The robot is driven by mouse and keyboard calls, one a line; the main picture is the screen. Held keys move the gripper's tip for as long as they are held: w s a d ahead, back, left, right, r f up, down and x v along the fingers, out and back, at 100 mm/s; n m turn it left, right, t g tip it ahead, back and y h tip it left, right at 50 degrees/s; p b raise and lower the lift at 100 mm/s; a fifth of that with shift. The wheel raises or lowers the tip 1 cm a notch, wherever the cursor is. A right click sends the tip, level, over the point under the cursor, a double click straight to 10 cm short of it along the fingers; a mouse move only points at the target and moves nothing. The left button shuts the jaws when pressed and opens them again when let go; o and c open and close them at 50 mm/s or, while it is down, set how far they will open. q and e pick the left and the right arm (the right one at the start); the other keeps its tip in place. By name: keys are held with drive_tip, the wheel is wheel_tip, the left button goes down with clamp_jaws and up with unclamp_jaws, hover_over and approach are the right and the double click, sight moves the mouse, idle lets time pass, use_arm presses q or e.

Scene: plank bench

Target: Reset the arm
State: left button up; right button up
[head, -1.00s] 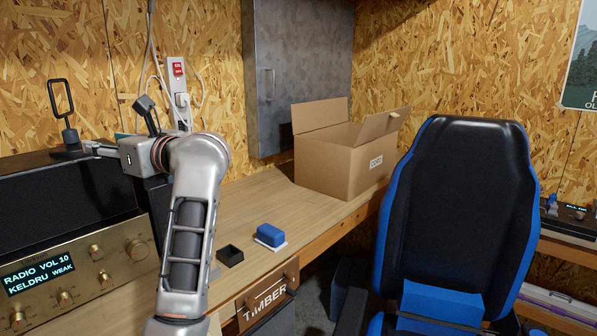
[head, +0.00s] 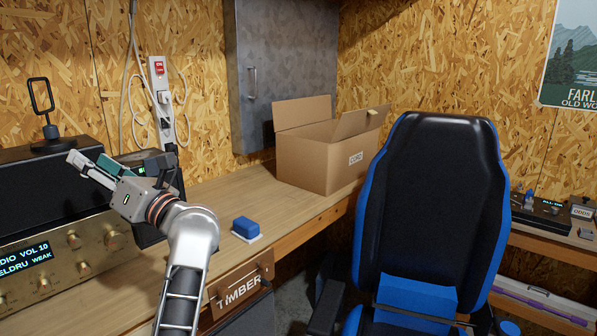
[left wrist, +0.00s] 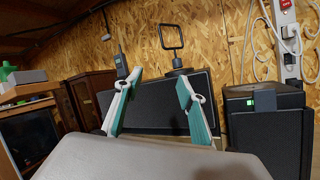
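My left arm rises from the bottom of the head view, with its left gripper (head: 88,161) pointing up and left in front of the radio's dark top. In the left wrist view the two teal-lined fingers of this gripper (left wrist: 158,82) stand wide apart with nothing between them, so it is open and empty. The fingers seem clear of the things behind them. My right gripper is in neither view.
The radio (head: 75,262) and a black box-shaped unit (left wrist: 268,130) stand near the left arm. A blue block (head: 246,227), a cardboard box (head: 312,163) and bare bench top lie to the right. An office chair (head: 432,190) stands before the bench.

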use_arm(q)
drive_tip(key=s+d+f+n+t+h, duration=0.1)
drive_tip(key=d+f+n+t+h, duration=0.5)
drive_tip(key=f+n, duration=0.45)
drive_tip(key=s+d+f+n+t+h, duration=0.25)
drive_tip(key=d+f+n+h, duration=0.35)
drive_tip(key=f+n+h, duration=0.5)
drive_tip(key=s+d+f+n+t+h, duration=0.1)
drive_tip(key=d+f+n+t+h, duration=0.45)
drive_tip(key=f+n, duration=0.5)
drive_tip(key=s+d+f+m+g, duration=0.1)
drive_tip(key=s+f+m+g, duration=0.3)
drive_tip(key=s+f, duration=0.7)
drive_tip(key=s+d+f+m+g+h, duration=0.1)
drive_tip(key=s+f+m+g, duration=0.4)
drive_tip(key=s+f, duration=0.6)
wheel_tip(320, 180, down, 7)
drive_tip(key=shift+s+r+g, duration=0.1)
drive_tip(key=shift+s+g, duration=0.05)
drive_tip(key=shift+g, duration=0.95)
drive_tip(key=shift+a, duration=0.1)
drive_tip(key=shift+c, duration=0.2)
